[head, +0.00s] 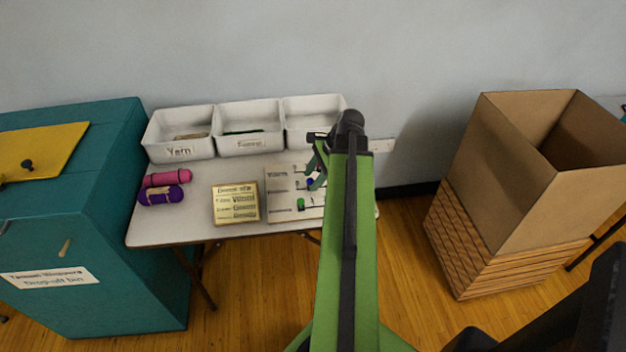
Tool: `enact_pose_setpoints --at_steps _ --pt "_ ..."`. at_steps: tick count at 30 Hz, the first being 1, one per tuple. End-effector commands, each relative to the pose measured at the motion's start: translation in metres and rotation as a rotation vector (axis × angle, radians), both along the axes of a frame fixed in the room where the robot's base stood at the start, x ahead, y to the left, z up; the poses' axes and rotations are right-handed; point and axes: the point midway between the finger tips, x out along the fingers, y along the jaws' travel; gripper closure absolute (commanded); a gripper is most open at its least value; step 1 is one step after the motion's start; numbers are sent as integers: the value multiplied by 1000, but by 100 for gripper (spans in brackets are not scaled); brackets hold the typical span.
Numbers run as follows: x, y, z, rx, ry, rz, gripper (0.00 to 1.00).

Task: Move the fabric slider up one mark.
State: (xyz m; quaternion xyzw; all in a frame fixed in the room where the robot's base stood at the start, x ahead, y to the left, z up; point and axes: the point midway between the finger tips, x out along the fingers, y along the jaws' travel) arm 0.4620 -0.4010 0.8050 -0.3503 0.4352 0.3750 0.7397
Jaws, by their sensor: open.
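A blue slider knob (310,183) shows in an upper row and a green slider knob (301,204) in the bottom row. I cannot tell which row is fabric. My gripper (316,178) is open and points down over the right part of the board, close to the blue knob. I cannot tell whether it touches anything. My green arm hides the board's right side and part of the gripper.
Three white bins (248,141) stand along the table's back, one labelled Yarn. A lettered sign block (236,204) and pink and purple rolls (161,195) lie left of the board. A teal drop-off bin (120,245) stands left, a cardboard box (490,180) right.

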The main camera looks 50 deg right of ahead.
Motion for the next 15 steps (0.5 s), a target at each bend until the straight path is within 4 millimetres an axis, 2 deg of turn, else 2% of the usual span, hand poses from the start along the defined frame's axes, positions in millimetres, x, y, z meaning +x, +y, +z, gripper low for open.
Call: enact_pose_setpoints --at_steps 1,11,15 --pt "0 0 0 0 0 0 55" --pt "0 0 0 0 -1 -1 99" --pt "0 -1 0 0 -1 -1 100"
